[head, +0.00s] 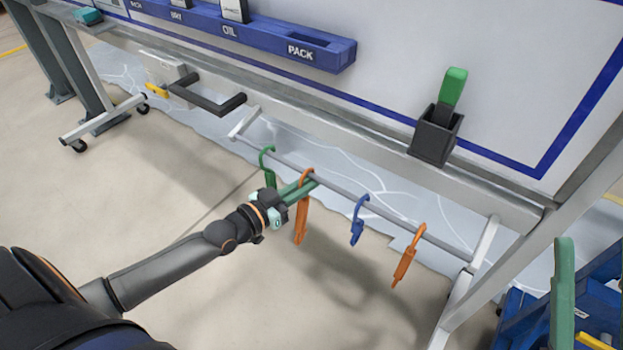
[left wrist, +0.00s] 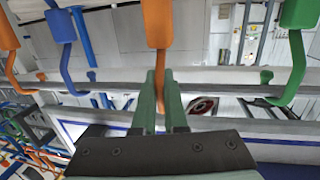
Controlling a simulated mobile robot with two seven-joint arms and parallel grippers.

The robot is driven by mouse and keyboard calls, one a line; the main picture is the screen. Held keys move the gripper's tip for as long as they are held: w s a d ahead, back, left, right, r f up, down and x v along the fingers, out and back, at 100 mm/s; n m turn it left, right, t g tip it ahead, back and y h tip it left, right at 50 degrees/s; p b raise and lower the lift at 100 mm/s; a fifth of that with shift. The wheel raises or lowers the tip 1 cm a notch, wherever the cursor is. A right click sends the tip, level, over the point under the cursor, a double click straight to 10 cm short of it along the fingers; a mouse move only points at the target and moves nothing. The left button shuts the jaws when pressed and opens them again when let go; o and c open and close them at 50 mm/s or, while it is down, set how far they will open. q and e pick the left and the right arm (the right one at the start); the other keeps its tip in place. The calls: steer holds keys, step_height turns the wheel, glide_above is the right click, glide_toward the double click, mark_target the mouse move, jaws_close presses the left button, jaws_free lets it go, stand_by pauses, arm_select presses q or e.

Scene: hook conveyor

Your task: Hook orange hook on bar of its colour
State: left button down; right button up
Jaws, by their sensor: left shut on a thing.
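An orange hook (head: 302,222) hangs from the grey bar (head: 335,187), with its curved top over the bar. My left gripper (head: 306,187) reaches it from the left, just below the bar. In the left wrist view the green fingers (left wrist: 160,98) are shut on the thin stem of this orange hook (left wrist: 158,22). A second orange hook (head: 405,256) hangs farther right on the same bar. The bar also shows in the left wrist view (left wrist: 225,89). No orange bar can be made out.
A green hook (head: 268,166) hangs left of the held hook and a blue hook (head: 357,221) hangs right of it. A dark holder (head: 434,137) and a blue rack (head: 270,38) are above. Blue crates (head: 590,290) stand at the right. The floor in front is clear.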

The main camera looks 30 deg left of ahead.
arm_select(q)
steer(key=r, duration=0.1)
steer(key=r+t, duration=0.1)
steer(key=r, duration=0.1)
steer(key=shift+s+a+r, duration=0.1)
steer(key=shift+s+r, duration=0.15)
steer(key=shift+s, duration=0.15)
steer(key=s, duration=0.2)
steer(key=p, duration=0.5)
glide_toward(303, 177)
steer(key=shift+s+d+f, duration=0.1)
steer(key=shift+s+d, duration=0.75)
steer(key=shift+s, duration=0.1)
arm_select(e)
steer(key=w+d+f+m+g+h, duration=0.1)
steer(key=w+f+m+h, duration=0.2)
steer(key=f, duration=0.3)
steer(key=w+f+m+g+h, duration=0.2)
steer(key=w+f+m+h, duration=0.1)
steer(key=f+h, duration=0.3)
steer(key=shift+w+d+f+m+g, duration=0.3)
steer(key=shift+d+f+m, duration=0.1)
steer(key=shift+m, duration=0.1)
arm_select(q)
steer(key=shift+d, duration=0.1)
arm_select(e)
steer(key=shift+r+h, duration=0.25)
steer(key=shift+h, duration=0.15)
